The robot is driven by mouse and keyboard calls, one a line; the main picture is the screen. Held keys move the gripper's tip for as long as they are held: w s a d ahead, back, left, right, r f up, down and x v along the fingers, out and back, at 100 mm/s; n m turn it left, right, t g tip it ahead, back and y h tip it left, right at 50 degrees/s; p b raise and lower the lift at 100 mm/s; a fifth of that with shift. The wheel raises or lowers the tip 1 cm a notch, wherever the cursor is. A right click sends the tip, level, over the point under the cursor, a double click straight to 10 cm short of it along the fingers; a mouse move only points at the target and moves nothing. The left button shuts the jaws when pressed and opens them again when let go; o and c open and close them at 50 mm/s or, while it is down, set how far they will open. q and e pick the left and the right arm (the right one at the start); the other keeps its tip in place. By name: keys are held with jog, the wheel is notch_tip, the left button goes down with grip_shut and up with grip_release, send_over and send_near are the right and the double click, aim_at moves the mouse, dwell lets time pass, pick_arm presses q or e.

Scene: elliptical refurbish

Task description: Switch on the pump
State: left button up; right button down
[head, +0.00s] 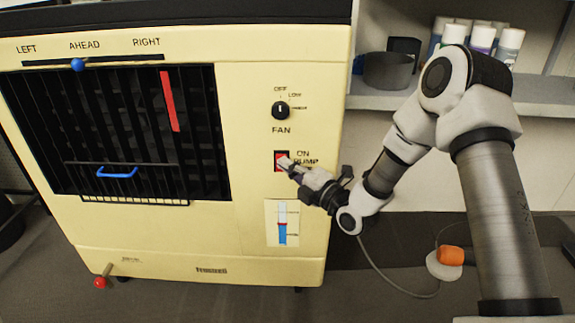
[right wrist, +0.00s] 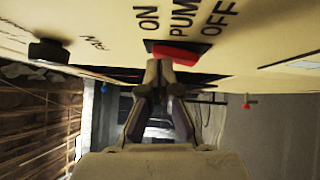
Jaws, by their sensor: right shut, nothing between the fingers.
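The pump switch (head: 280,161) is a red rocker in a dark frame on the cream cooler panel, beside the printed words ON and PUMP. My right gripper (head: 287,163) is shut and empty, with its fingertips at the switch and covering part of it. In the right wrist view the red rocker (right wrist: 175,54) lies just beyond the closed fingertips (right wrist: 160,66), between the ON and OFF labels. I cannot tell whether the fingertips touch it or which way the rocker is tipped. My left gripper is not in view.
The fan knob (head: 280,110) sits above the switch and a water level gauge (head: 282,222) below it. A blue slider knob (head: 78,65) and a grille with a blue handle (head: 117,173) are at left. A shelf (head: 375,102) with bottles stands at right.

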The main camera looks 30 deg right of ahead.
jog(key=shift+s+d+f, duration=0.1)
jog(key=shift+s+f, duration=0.05)
jog(key=shift+s, duration=0.05)
jog(key=v, duration=1.1)
jog(key=shift+s, duration=0.3)
jog(key=shift+d, duration=0.1)
